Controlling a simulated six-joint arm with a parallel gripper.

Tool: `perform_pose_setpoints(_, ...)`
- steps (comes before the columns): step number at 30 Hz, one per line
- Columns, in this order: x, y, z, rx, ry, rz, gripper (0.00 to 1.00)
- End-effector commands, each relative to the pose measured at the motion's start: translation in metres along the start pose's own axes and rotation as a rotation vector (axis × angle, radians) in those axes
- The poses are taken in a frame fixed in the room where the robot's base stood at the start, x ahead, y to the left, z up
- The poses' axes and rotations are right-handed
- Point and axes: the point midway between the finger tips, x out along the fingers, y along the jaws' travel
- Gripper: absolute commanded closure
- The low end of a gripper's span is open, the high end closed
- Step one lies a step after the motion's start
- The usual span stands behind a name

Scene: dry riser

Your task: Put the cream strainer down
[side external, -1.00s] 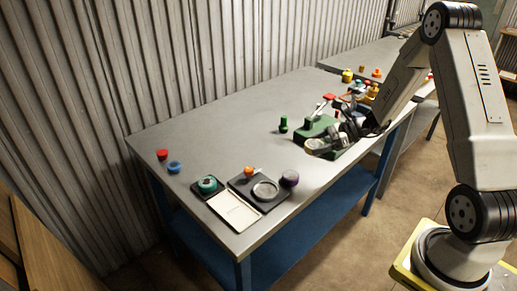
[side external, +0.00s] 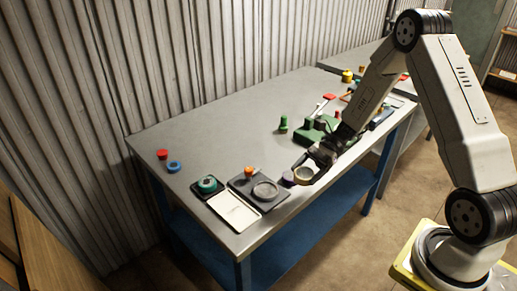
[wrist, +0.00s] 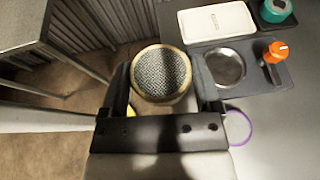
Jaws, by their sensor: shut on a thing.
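The cream strainer (wrist: 160,75) is a round cream ring with a grey mesh; it also shows in the side view (side external: 304,174). My gripper (wrist: 162,92) is shut on it, with one finger on each side of the ring. In the side view, my gripper (side external: 306,170) holds it near the bench's front edge, just right of the purple round piece (side external: 288,179). It appears raised above the bench top. Part of the purple piece shows beside my right finger in the wrist view (wrist: 241,128).
A dark tray with a round recess (side external: 265,190) and an orange knob (side external: 249,171) lies to the left. Beside it are a cream rectangular plate (side external: 233,211) and a teal piece (side external: 207,184). A green block (side external: 310,134) stands behind. The bench's (side external: 220,138) middle is clear.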

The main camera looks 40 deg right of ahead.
Motion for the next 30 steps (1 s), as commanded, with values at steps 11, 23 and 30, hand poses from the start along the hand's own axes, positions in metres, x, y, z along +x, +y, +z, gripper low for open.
perform_pose_setpoints(11,0.050,0.059,0.004,-0.234,0.000,0.569,0.80)
perform_pose_setpoints(23,0.061,0.106,0.001,-0.482,0.000,1.167,0.80)
perform_pose_setpoints(30,0.056,0.118,-0.001,-0.630,0.001,1.524,0.80)
